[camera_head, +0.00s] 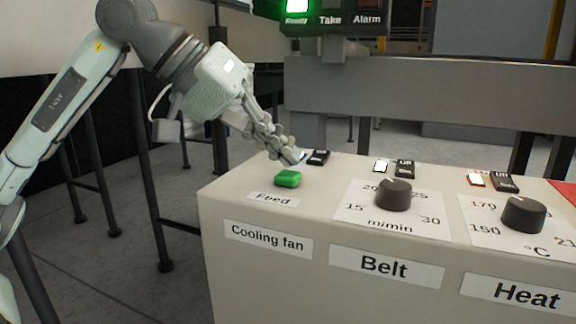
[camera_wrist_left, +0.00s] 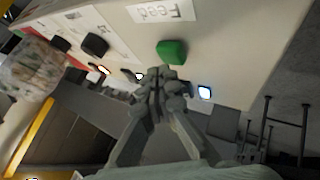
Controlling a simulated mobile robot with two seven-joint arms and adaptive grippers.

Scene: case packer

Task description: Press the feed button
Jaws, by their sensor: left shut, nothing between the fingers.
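The green feed button (camera_head: 287,179) sits on top of the pale control box, above the "Feed" label (camera_head: 272,198). The button (camera_wrist_left: 172,52) and the label (camera_wrist_left: 161,11) also show in the left wrist view. My left gripper (camera_head: 293,158) is shut and empty, its fingertips just behind the button in the head view. In the left wrist view the closed fingertips (camera_wrist_left: 162,76) are close beside the button. I cannot tell whether they touch it. My right gripper is in neither view.
The control box (camera_head: 232,200) carries a cooling fan switch (camera_head: 318,157) close to the fingers. The belt knob (camera_head: 394,194) and heat knob (camera_head: 524,214) stand to the right. A signal panel above shows a green "Ready" light (camera_head: 297,6).

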